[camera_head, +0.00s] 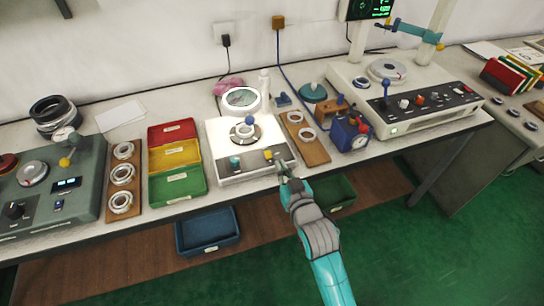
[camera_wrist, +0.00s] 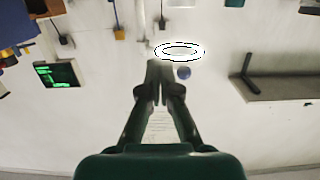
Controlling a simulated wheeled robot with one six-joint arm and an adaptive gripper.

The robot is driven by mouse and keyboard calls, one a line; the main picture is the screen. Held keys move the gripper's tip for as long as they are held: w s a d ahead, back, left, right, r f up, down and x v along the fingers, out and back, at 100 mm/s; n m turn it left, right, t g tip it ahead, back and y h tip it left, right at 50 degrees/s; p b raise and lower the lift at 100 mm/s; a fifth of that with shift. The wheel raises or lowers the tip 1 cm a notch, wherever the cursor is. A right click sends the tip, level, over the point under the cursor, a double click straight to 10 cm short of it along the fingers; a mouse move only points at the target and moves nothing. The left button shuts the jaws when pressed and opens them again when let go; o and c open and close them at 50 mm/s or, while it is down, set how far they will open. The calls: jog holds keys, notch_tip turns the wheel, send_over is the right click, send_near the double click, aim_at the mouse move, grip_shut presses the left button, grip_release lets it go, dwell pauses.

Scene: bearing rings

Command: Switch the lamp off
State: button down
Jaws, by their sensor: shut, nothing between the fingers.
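A white ring lamp (camera_head: 241,100) stands on a pale instrument box (camera_head: 222,179) in the middle of the bench, and its ring glows bright. The box's front face carries a teal knob (camera_head: 235,162) and a yellow control (camera_head: 268,155). A blue ball-topped lever (camera_head: 250,120) stands in front of the ring. My gripper (camera_head: 283,169) is at the box's front right corner, shut and empty; whether it touches the box is unclear. In the wrist view, my gripper (camera_wrist: 159,66) has its fingers together, with the lit ring (camera_wrist: 179,51) and blue ball (camera_wrist: 183,72) just beyond.
Red, yellow and green trays (camera_head: 176,160) and a wooden ring board (camera_head: 123,178) lie left of the box. Another ring board (camera_head: 306,138) and a blue device (camera_head: 349,134) stand to the right. Blue (camera_head: 207,231) and green bins sit below the bench.

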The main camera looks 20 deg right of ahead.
send_over(270, 158)
jog(key=shift+s+f, duration=0.15)
jog(key=shift+f, duration=0.4)
notch_tip(270, 158, down, 2)
jog(key=shift+f, duration=1.05)
